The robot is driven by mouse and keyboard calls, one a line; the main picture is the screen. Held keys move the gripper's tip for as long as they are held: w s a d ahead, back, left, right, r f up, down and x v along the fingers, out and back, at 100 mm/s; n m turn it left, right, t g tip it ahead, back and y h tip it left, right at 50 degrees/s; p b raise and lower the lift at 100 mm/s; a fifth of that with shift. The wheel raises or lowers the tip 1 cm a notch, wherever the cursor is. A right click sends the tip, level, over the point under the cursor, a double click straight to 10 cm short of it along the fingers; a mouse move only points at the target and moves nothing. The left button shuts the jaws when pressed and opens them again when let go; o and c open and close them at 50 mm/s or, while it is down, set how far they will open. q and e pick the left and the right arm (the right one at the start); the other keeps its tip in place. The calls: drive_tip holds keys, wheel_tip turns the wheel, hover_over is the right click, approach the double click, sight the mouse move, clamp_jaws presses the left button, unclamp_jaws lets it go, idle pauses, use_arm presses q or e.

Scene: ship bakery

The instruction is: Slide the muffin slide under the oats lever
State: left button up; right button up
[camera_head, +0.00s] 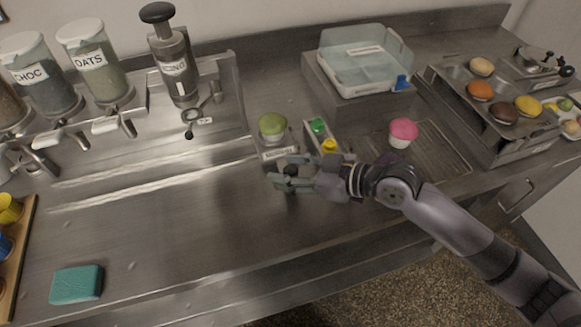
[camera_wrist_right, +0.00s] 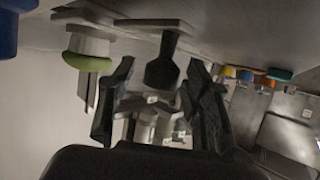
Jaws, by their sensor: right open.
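The muffin slide (camera_head: 278,153) is a small metal carriage on the counter, bearing a green-topped muffin (camera_head: 272,125). The muffin also shows upside down in the wrist view (camera_wrist_right: 88,62). A black knob (camera_head: 291,171), which looks like the slide's handle, stands at its front. My right gripper (camera_head: 283,171) is open around this knob; in the wrist view the knob (camera_wrist_right: 162,68) lies between the two fingers. I cannot tell whether they touch it. The oats lever (camera_head: 118,124) is below the OATS jar (camera_head: 95,72), to the left of the slide. My left gripper is out of view.
The CHOC jar (camera_head: 45,83) and icing press (camera_head: 173,65) stand along the back. Green and yellow caps (camera_head: 318,126) sit right of the slide. A pink muffin (camera_head: 402,132) stands on a grate. The counter left of the slide is clear; a teal sponge (camera_head: 77,284) lies front left.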

drive_tip(key=shift+c, duration=0.5)
clamp_jaws()
idle(0.3)
